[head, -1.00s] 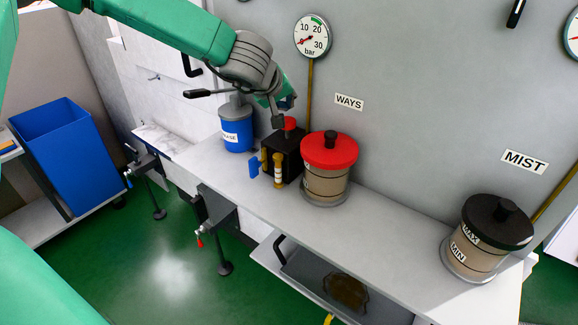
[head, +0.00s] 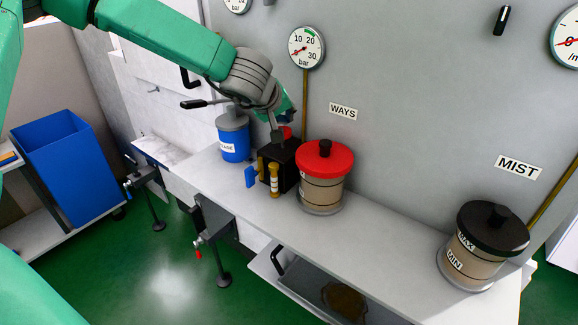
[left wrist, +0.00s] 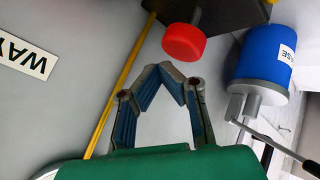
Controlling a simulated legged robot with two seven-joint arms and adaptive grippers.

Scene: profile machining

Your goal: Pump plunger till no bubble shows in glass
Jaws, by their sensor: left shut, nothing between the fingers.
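The black pump block (head: 283,166) stands on the bench with a red plunger knob (head: 287,132) on top. The knob shows large in the left wrist view (left wrist: 184,42). A brass-ended sight glass (head: 274,181) is on the block's front; it is too small to tell whether a bubble shows. My left gripper (head: 277,137) is beside the knob. Its blue-padded fingers (left wrist: 172,76) are shut with tips together and nothing between them. The knob lies just beyond the tips in the wrist view; I cannot tell whether they touch. My right gripper is not in view.
A red-lidded reservoir (head: 323,180) stands close right of the block, and a blue canister (head: 234,138) stands left behind it. A blue lever (head: 251,177) juts from the block. A black-lidded reservoir (head: 482,245) is far right. The bench between the reservoirs is clear.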

